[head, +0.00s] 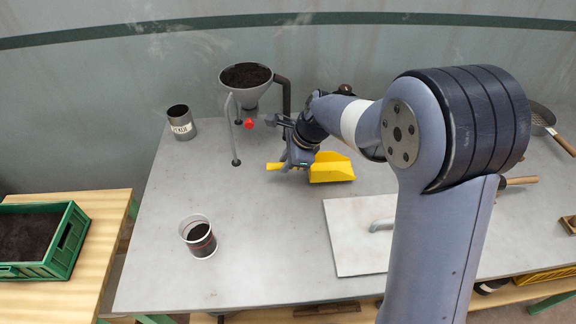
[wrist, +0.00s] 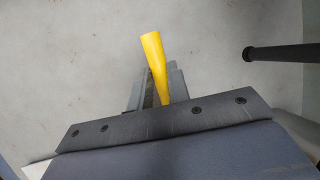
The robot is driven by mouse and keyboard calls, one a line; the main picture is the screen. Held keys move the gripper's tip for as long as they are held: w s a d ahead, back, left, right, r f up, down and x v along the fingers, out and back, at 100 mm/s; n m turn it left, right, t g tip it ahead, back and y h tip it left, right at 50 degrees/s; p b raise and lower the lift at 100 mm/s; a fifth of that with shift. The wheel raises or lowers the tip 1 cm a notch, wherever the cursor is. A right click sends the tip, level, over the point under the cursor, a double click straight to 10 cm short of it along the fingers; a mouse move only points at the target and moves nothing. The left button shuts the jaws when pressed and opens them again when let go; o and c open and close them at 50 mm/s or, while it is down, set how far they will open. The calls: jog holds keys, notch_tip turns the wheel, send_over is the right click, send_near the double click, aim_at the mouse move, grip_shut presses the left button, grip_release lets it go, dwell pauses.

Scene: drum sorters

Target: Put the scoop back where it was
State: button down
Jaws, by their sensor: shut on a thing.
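The yellow scoop (head: 332,168) is at the back middle of the grey table in the head view, its handle pointing left and its pan to the right. My gripper (head: 291,160) is shut on the scoop's handle. In the wrist view the yellow handle (wrist: 155,62) sticks out between the fingers of my gripper (wrist: 161,85), and the pan is hidden. I cannot tell whether the scoop touches the table or hangs just above it.
A funnel (head: 246,84) of dark soil on legs stands behind my gripper, with a red knob (head: 248,124). A grey can (head: 181,123), a cup (head: 198,237) and a white board (head: 347,222) are on the table (head: 265,240). A green crate (head: 70,238) stands left.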

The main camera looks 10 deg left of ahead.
jog(key=shift+f, duration=1)
jog(key=c, duration=1.3)
grip_release()
jog(key=shift+c, duration=0.2)
jog(key=v, duration=1.2)
jog(key=shift+p, duration=0.4)
